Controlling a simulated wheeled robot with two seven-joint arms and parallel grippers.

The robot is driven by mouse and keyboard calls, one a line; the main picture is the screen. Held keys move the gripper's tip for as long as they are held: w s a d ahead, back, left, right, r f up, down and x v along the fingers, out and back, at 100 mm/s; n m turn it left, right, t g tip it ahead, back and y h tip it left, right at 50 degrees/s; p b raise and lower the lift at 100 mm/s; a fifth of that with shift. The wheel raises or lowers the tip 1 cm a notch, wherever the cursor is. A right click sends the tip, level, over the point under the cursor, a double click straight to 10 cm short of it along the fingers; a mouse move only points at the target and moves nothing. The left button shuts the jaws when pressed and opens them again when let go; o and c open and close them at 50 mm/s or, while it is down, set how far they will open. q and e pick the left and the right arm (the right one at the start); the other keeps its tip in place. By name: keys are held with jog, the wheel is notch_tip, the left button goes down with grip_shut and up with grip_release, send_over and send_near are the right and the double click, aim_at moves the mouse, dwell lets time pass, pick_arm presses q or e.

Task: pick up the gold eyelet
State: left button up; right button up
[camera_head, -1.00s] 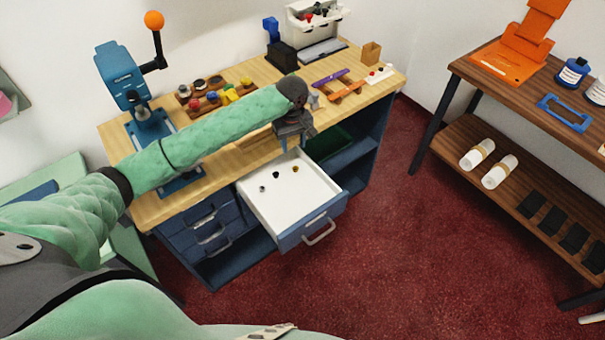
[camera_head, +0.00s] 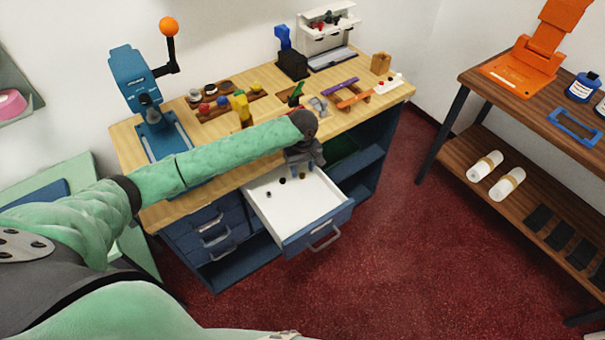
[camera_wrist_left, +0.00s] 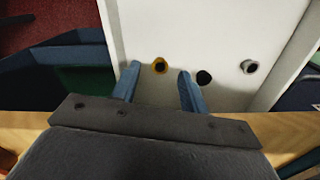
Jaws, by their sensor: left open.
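The gold eyelet (camera_wrist_left: 159,66) lies on the white floor of the open drawer (camera_head: 318,205). In the head view it is a small spot (camera_head: 302,176) just below my left gripper (camera_head: 302,168). In the left wrist view my left gripper (camera_wrist_left: 159,76) is open and empty, its two blue fingers pointing toward the eyelet, which shows between the fingertips. I cannot tell how high the fingertips are above it. My right gripper is not in view.
The drawer's raised walls (camera_wrist_left: 290,55) stand around the eyelets. The wooden counter (camera_head: 235,178) lies behind the drawer and carries a blue press (camera_head: 135,80) and several small items. A dark wood table (camera_head: 500,105) stands at the right. Red floor lies between.

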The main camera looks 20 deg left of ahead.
aim_at(302, 176)
pick_arm(q)
jog(key=shift+f, duration=1.15)
pick_arm(e)
jog(key=shift+s+d+f, duration=0.15)
jog(key=shift+s+f, duration=0.05)
jog(key=shift+s, duration=0.25)
jog(key=shift+s+d+f, duration=0.15)
jog(key=shift+s+f, duration=0.05)
jog(key=shift+s, duration=0.25)
pick_arm(q)
jog(key=shift+c, duration=0.4)
grip_shut()
pick_arm(e)
jog(key=shift+w+d, duration=0.1)
pick_arm(q)
jog(key=shift+r+p, duration=0.1)
jog(key=shift+p, duration=0.25)
pick_arm(e)
jog(key=shift+r, duration=0.15)
